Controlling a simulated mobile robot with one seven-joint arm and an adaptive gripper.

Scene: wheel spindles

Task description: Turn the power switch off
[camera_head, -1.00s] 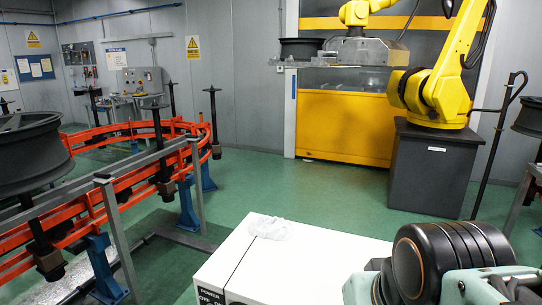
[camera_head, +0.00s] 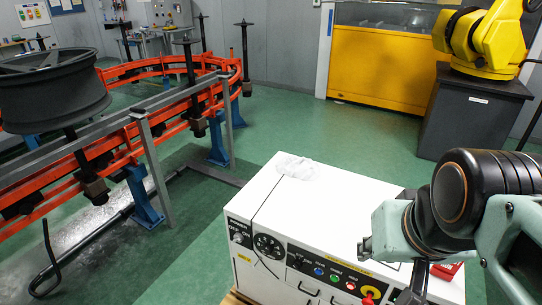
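A white machine cabinet (camera_head: 318,205) stands at the bottom centre with a black control panel on its front. At the panel's left end is a small power switch (camera_head: 239,238) under lettering that appears to read power, on and off; its position is too small to tell. A round black dial (camera_head: 268,246) sits just right of it. Several coloured buttons and a red knob on yellow (camera_head: 370,294) are farther right. My teal and black arm covers the cabinet's right part.
A clear crumpled item (camera_head: 296,167) lies on the cabinet top, with a red object (camera_head: 446,270) at its right. An orange rail conveyor (camera_head: 120,148) with a black wheel (camera_head: 52,85) stands left. A yellow robot (camera_head: 485,40) on a dark pedestal (camera_head: 470,112) is behind. Green floor between is clear.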

